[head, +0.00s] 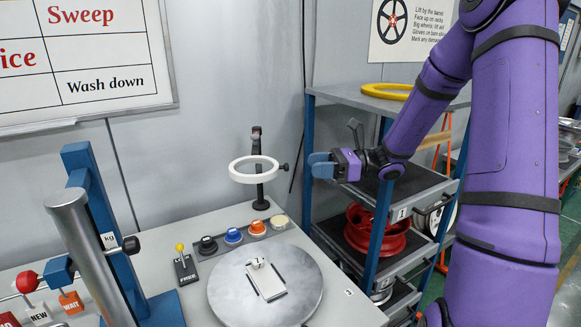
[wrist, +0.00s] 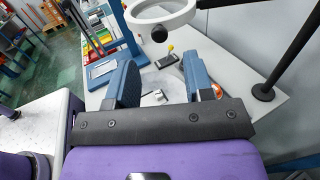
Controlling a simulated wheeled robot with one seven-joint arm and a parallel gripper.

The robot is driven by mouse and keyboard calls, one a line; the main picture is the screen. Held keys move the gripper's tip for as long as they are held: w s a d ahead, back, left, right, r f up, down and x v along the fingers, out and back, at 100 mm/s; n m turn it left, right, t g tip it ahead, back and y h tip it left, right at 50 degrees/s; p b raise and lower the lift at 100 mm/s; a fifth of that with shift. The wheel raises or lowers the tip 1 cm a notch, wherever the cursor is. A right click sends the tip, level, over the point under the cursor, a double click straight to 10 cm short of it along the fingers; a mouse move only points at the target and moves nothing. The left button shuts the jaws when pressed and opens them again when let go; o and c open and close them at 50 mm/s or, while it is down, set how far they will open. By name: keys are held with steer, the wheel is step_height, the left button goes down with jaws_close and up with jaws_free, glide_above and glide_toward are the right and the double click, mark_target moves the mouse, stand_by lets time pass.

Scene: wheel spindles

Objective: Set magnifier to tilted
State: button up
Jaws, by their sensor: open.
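The magnifier is a white ring (head: 254,169) on a black post (head: 258,150) at the back of the grey bench. The ring looks close to level, with a small black knob on its right side. In the wrist view the ring (wrist: 150,20) is partly cut off at the top, and a black knob (wrist: 159,34) shows below it. My gripper (head: 316,165) is right of the ring and at about its height, apart from it. In the wrist view the blue fingers of my gripper (wrist: 160,68) are spread, with nothing between them.
A round metal plate (head: 224,293) and a row of coloured knobs (head: 232,235) lie on the bench below the ring. A blue press frame (head: 100,210) stands at left. A blue-posted shelf (head: 380,185) with a red wheel (head: 372,240) stands at right.

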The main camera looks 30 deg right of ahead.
glide_toward(259, 168)
steer(key=shift+w+a, duration=0.75)
steer(key=shift+a, duration=0.25)
steer(key=shift+f, duration=0.1)
jaws_close()
